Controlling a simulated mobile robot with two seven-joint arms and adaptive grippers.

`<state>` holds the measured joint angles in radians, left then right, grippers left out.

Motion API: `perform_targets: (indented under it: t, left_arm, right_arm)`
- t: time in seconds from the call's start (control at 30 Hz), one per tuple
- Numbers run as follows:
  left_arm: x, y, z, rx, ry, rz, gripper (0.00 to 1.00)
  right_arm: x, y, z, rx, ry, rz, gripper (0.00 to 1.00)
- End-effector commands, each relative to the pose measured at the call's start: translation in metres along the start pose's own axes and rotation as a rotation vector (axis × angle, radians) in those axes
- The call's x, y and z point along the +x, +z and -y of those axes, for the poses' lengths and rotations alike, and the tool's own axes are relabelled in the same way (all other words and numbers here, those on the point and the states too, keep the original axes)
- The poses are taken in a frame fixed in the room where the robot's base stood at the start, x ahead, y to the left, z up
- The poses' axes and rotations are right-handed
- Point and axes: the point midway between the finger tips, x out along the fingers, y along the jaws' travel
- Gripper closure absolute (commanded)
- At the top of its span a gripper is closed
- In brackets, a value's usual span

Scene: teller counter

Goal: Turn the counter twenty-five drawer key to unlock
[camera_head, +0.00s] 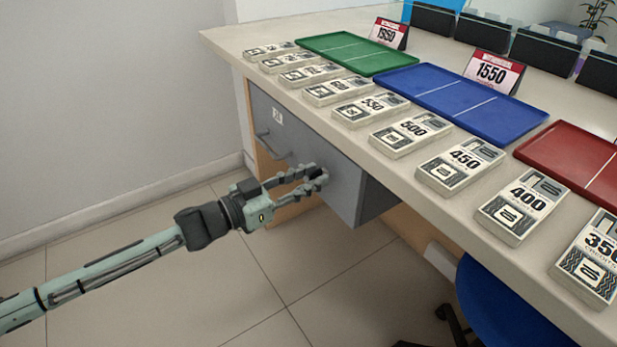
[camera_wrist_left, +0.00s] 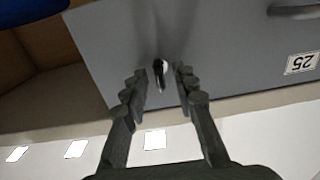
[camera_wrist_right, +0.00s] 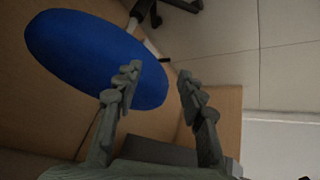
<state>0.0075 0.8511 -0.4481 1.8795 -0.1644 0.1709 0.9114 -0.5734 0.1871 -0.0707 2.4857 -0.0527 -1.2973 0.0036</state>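The grey drawer (camera_head: 338,187) is under the counter's left end, with a number label (camera_head: 277,116). The label reads 25 in the left wrist view (camera_wrist_left: 302,62). A small dark key (camera_wrist_left: 158,73) sticks out of the drawer front in the left wrist view. My left gripper (camera_head: 316,176) is at the drawer front, with its fingers open on either side of the key and a gap on both sides. The key is hidden by the fingers in the head view. My right gripper (camera_wrist_right: 158,78) is open and empty, seen only in its wrist view.
A drawer handle (camera_head: 271,146) is left of my left gripper. The counter (camera_head: 222,39) holds several banknote stacks, plus green (camera_head: 342,50), blue (camera_head: 460,98) and red (camera_head: 570,158) trays. A blue chair seat (camera_wrist_right: 90,58) is near my right gripper. The floor (camera_head: 200,280) at left is clear.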

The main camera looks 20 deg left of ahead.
Motion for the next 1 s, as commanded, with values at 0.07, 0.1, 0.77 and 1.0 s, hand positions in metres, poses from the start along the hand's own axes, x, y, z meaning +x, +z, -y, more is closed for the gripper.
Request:
perform_targets:
  t: [0.07,0.1,0.77,1.0]
  left_arm:
    - [0.0,0.0,0.0,0.0,0.0,0.0,0.72]
    - [0.0,0.0,0.0,0.0,0.0,0.0,0.72]
    - [0.0,0.0,0.0,0.02,0.0,0.0,1.0]
    - [0.0,-0.001,0.0,0.13,-0.001,0.001,1.0]
  right_arm:
    - [0.0,0.0,0.0,0.0,0.0,0.0,0.6]
    - [0.0,0.0,0.0,0.0,0.0,0.0,0.6]
    - [-0.001,0.002,-0.001,-0.001,0.002,0.014,0.6]
    - [-0.01,0.035,-0.018,0.009,0.038,0.163,0.6]
